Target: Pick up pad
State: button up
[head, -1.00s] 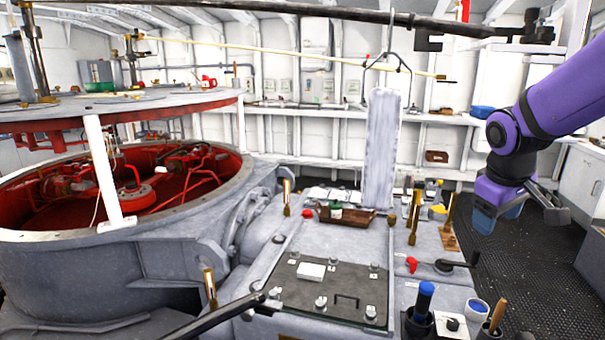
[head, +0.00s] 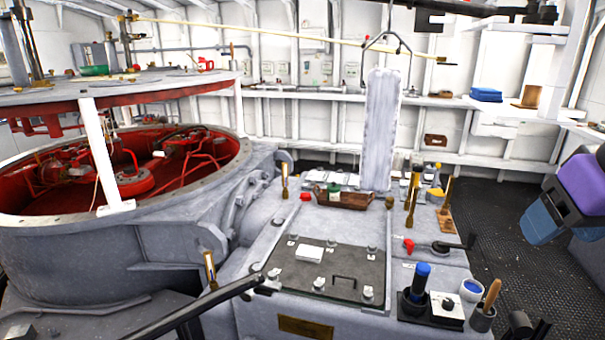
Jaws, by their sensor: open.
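A small flat white block (head: 310,254), which looks like the pad, lies on the dark hatch plate (head: 325,275) on the grey deck housing. Its top is clear and nothing touches it. My gripper (head: 540,212) is at the right edge of the head view, purple and blue, over the dark floor. It is open, well to the right of the white block and apart from it. Part of it is cut off by the frame edge, and I see nothing held in it.
A long dark bar (head: 200,307) crosses the front left. A blue-topped tool (head: 420,278), cups and a red-knobbed lever (head: 408,245) stand right. A tall pale column (head: 380,130) rises behind.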

aim_at(304, 252)
jog(key=i+j+u, duration=0.15)
jog(key=i+u, duration=0.95)
